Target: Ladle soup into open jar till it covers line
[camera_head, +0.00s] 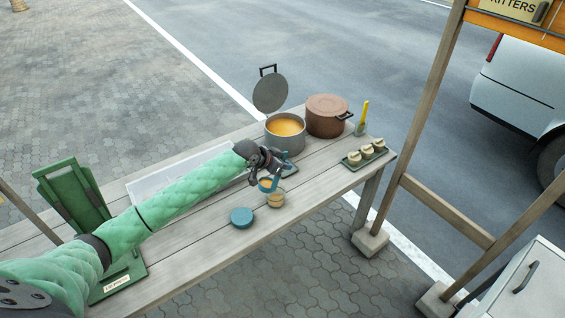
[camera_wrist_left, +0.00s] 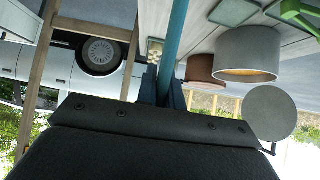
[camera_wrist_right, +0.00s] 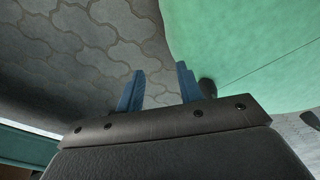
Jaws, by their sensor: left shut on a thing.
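My left gripper (camera_head: 272,166) is shut on the teal ladle (camera_wrist_left: 174,45), whose handle runs between the fingers in the left wrist view. In the head view the ladle's bowl, with orange soup showing in it, is at or just above the mouth of the open jar (camera_head: 276,201); I cannot tell whether they touch. The jar's level and line are too small to read. A grey pot (camera_head: 285,141) of orange soup stands behind the gripper and also shows in the left wrist view (camera_wrist_left: 247,57). My right gripper (camera_wrist_right: 159,90) is open and empty, away from the table.
A round blue lid (camera_head: 242,217) lies left of the jar. A brown lidded pot (camera_head: 328,116), a yellow-green utensil (camera_head: 361,118) and a tray (camera_head: 369,161) of several small items stand at the right. A green stand (camera_head: 75,195) is at the left. Wooden posts rise beyond the table's right end.

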